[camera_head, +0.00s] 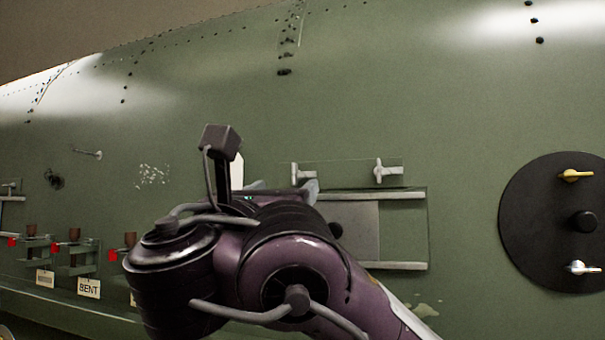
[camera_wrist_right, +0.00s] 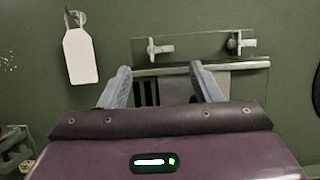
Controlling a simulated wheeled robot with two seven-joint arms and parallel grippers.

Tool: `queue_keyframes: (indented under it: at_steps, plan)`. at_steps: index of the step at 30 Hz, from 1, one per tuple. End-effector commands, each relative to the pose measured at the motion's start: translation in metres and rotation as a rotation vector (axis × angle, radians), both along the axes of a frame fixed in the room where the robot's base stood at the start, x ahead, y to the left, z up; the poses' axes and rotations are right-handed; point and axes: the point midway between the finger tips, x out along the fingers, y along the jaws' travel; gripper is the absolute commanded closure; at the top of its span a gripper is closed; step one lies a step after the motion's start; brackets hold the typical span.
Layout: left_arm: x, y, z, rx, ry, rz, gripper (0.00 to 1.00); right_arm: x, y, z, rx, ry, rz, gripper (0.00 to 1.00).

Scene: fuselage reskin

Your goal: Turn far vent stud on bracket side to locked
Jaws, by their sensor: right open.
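Two silver winged studs sit side by side on a thin plate above the vent opening (camera_head: 405,232) in the green skin. The left stud (camera_head: 299,172) and right stud (camera_head: 381,170) also show in the wrist view, left (camera_wrist_right: 158,48) and right (camera_wrist_right: 240,43). Each has an upright bar and a short arm pointing right. I cannot tell from these frames which positions are locked. My right gripper (camera_wrist_right: 160,73) is open and empty, its fingers just below the left stud, over the vent's upper rail (camera_wrist_right: 240,66), apart from both studs. My right arm hides part of the vent in the head view.
Several red-tipped brackets (camera_head: 73,240) with tags, one reading BENT (camera_head: 89,288), line the left. A white tag (camera_wrist_right: 80,56) hangs left of the studs. A black round plate (camera_head: 535,240) with a gold and a silver stud is at right.

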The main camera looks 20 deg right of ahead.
Motion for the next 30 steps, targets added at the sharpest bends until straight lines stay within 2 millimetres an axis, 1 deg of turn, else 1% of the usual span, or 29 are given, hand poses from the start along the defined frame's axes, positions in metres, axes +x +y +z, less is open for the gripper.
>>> queue_keyframes:
  at_steps: [2,4,9,15,21,28,30]
  plan:
    - [0.000,0.000,0.005,0.000,0.000,0.000,0.56,0.000,-0.003,0.008,-0.011,-0.006,-0.013,0.42]
    - [0.000,0.000,0.011,0.000,0.001,0.000,0.56,0.006,-0.007,0.013,-0.013,-0.004,-0.015,0.42]
    - [-0.001,0.000,0.033,0.000,0.001,0.000,0.56,0.027,-0.022,0.026,-0.012,-0.005,-0.016,0.42]
    - [-0.001,0.000,0.051,0.001,0.002,-0.001,0.56,0.048,-0.036,0.035,-0.010,-0.005,-0.012,0.42]
    - [-0.001,0.000,0.056,0.001,0.002,-0.001,0.56,0.057,-0.041,0.035,-0.008,-0.005,-0.008,0.42]
    - [-0.001,0.000,0.055,0.000,0.002,0.000,0.56,0.057,-0.041,0.033,-0.007,-0.005,-0.007,0.42]
    - [-0.001,0.000,0.055,0.000,0.002,0.000,0.56,0.057,-0.041,0.033,-0.007,-0.005,-0.007,0.51]
